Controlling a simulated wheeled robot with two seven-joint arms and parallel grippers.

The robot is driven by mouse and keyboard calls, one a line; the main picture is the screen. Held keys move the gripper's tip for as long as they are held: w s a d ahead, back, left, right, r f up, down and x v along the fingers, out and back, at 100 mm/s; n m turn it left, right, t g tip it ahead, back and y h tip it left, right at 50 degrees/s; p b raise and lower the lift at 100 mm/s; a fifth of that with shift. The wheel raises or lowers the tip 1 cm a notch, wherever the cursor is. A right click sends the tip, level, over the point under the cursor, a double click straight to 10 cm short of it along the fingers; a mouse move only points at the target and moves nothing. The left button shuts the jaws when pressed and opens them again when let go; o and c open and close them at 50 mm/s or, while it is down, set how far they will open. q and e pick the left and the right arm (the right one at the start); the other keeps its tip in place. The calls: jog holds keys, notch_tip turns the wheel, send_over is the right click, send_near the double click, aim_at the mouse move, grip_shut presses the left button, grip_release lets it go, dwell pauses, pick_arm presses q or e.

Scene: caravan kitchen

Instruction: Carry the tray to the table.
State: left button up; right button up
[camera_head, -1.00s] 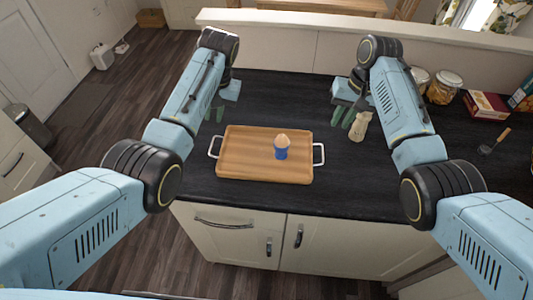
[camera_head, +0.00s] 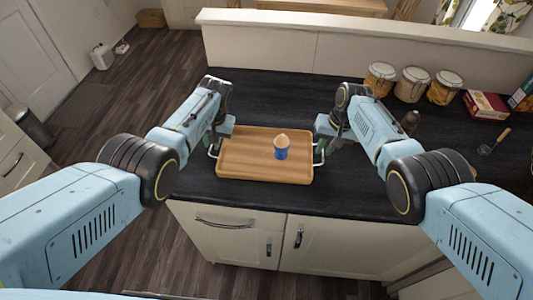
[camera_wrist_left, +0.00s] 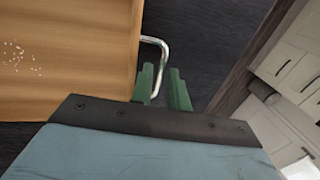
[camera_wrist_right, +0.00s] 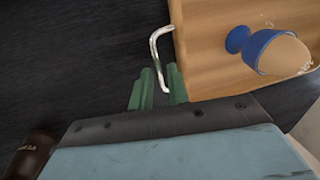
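The wooden tray (camera_head: 235,160) lies flat on the dark counter, with a metal wire handle at each short end. A blue egg cup (camera_head: 281,154) with an egg (camera_head: 282,141) stands on it, right of centre. My left gripper (camera_head: 213,146) is at the left handle (camera_wrist_left: 163,55); its green fingers (camera_wrist_left: 160,90) are apart with the handle between them. My right gripper (camera_head: 324,146) is at the right handle (camera_wrist_right: 153,48); its fingers (camera_wrist_right: 160,90) are also apart, with the handle between them.
A wooden table (camera_head: 320,4) shows beyond the low white partition (camera_head: 300,45). Jars (camera_head: 412,84) and a red box (camera_head: 486,105) stand at the counter's back right. A dark-topped bottle (camera_head: 410,122) is close beside my right arm.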

pick_arm(q)
jog(key=shift+a+f, duration=0.1)
jog(key=shift+f, duration=0.45)
pick_arm(e)
jog(key=shift+a+f, duration=0.1)
jog(key=shift+f, duration=0.45)
pick_arm(q)
grip_shut()
pick_arm(e)
grip_shut()
